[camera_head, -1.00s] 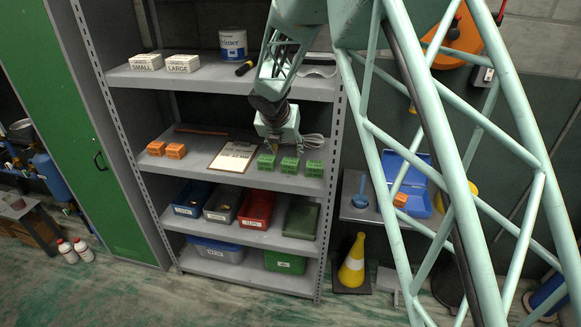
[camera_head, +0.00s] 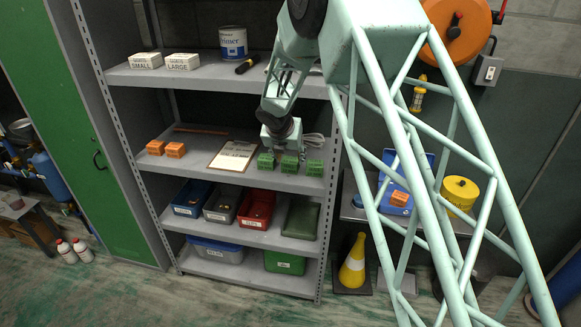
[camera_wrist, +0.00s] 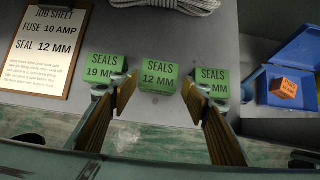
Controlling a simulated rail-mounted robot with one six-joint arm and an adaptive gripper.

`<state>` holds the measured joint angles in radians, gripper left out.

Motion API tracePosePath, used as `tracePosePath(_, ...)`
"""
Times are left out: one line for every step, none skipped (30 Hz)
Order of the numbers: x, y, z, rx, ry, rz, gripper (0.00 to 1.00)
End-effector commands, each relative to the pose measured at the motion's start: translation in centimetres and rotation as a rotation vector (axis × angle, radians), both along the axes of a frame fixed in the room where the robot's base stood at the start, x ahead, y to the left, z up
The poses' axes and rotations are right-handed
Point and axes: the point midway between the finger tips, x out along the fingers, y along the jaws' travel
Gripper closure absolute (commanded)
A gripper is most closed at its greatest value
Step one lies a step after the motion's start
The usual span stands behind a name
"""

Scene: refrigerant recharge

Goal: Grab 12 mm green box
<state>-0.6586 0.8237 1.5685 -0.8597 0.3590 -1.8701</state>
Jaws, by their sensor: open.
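The green box labelled "SEALS 12 MM" (camera_wrist: 160,78) is the middle one of three green boxes on the shelf. In the wrist view it lies between and just beyond the fingertips of my gripper (camera_wrist: 158,80), which is open and empty. To its left is the green "SEALS 19 MM" box (camera_wrist: 105,66); to its right is another green seals box (camera_wrist: 212,82), its number partly hidden by a finger. In the head view the middle green box (camera_head: 289,165) shows just below my gripper (camera_head: 282,150).
A clipboard job sheet (camera_wrist: 45,45) reads "FUSE 10 AMP, SEAL 12 MM". A coiled rope (camera_wrist: 170,5) lies behind the boxes. A blue case (camera_wrist: 290,70) with an orange box (camera_wrist: 284,88) is at right. Two orange boxes (camera_head: 166,149) sit left on the same shelf.

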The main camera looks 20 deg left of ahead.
Motion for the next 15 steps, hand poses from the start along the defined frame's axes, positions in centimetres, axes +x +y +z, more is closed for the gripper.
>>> tracePosePath(0.06, 0.01, -0.06, 0.0, 0.0, 0.0, 0.57)
tracePosePath(0.08, 0.01, -0.08, 0.0, 0.0, 0.0, 0.57)
tracePosePath(0.09, 0.02, -0.08, 0.0, 0.0, 0.0, 0.57)
tracePosePath(0.09, 0.02, -0.08, 0.0, 0.0, 0.0, 0.57)
tracePosePath(0.08, 0.02, -0.08, 0.0, 0.0, 0.0, 0.57)
tracePosePath(0.08, 0.02, -0.08, 0.0, 0.0, 0.0, 0.57)
tracePosePath(0.08, 0.03, -0.07, 0.0, 0.0, 0.0, 0.57)
tracePosePath(0.08, 0.03, -0.08, 0.0, 0.0, 0.0, 0.57)
tracePosePath(0.07, 0.03, -0.07, 0.0, 0.0, 0.0, 0.57)
tracePosePath(0.07, 0.03, -0.08, 0.0, 0.0, 0.0, 0.57)
tracePosePath(0.08, 0.03, -0.09, 0.0, 0.0, 0.0, 0.57)
tracePosePath(0.1, 0.04, -0.13, 0.0, 0.0, 0.0, 0.57)
tracePosePath(0.14, 0.05, -0.18, 0.0, 0.0, 0.0, 0.57)
tracePosePath(0.18, 0.06, -0.25, 0.0, 0.0, 0.0, 0.57)
tracePosePath(0.26, 0.07, -0.36, 0.0, 0.0, 0.0, 0.57)
